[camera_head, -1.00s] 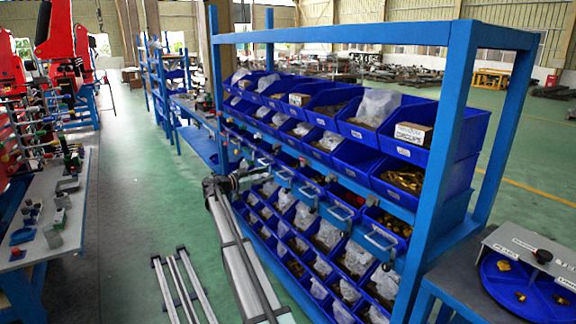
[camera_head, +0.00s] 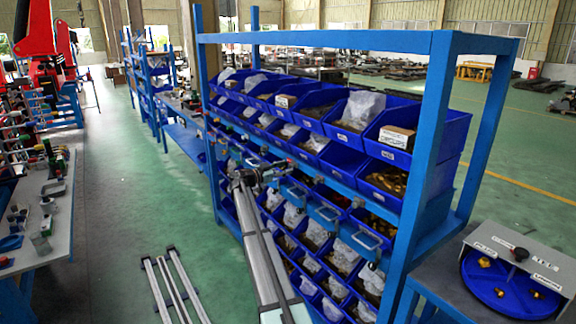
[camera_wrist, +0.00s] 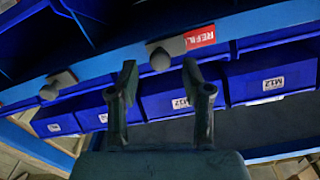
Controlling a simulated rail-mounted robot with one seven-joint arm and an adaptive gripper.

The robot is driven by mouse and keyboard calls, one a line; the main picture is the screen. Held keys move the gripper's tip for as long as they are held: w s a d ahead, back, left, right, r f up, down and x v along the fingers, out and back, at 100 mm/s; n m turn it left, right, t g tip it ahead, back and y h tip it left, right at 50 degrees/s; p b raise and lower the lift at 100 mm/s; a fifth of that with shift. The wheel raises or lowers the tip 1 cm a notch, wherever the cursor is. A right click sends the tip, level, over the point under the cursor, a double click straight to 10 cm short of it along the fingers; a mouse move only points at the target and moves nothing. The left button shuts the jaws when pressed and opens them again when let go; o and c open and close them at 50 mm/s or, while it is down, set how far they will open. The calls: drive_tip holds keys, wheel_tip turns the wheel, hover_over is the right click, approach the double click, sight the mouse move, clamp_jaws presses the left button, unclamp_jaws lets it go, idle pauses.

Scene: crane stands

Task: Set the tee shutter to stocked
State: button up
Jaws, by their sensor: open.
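A round grey knob (camera_wrist: 160,60) sits on the blue rack rail in the wrist view, beside a red label (camera_wrist: 200,37) that reads "REFILL", partly cut by the rail's edge. A second grey knob (camera_wrist: 48,92) is farther left. No label reading "tee" is legible, so I cannot tell which knob belongs to the tee shutter. My gripper (camera_wrist: 160,72) is open and empty. Its fingers lie on either side of the near knob in the picture; whether they reach it in depth is unclear. In the head view my gripper (camera_head: 280,170) is at the rack's front, small and partly hidden.
At right a table holds a blue disc (camera_head: 505,290) with brass fittings.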

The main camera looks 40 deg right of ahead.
sight(291, 162)
drive_tip(key=shift+d, duration=1.1)
clamp_jaws()
drive_tip(key=w+b, duration=0.3)
drive_tip(key=w, duration=0.1)
drive_tip(key=shift+d+f+b, duration=0.1)
drive_tip(key=shift+f+b, duration=0.1)
drive_tip(key=shift+b, duration=0.15)
drive_tip(key=shift+w+r, duration=0.15)
drive_tip(key=shift+r, duration=0.1)
unclamp_jaws()
drive_tip(key=shift+w, duration=0.1)
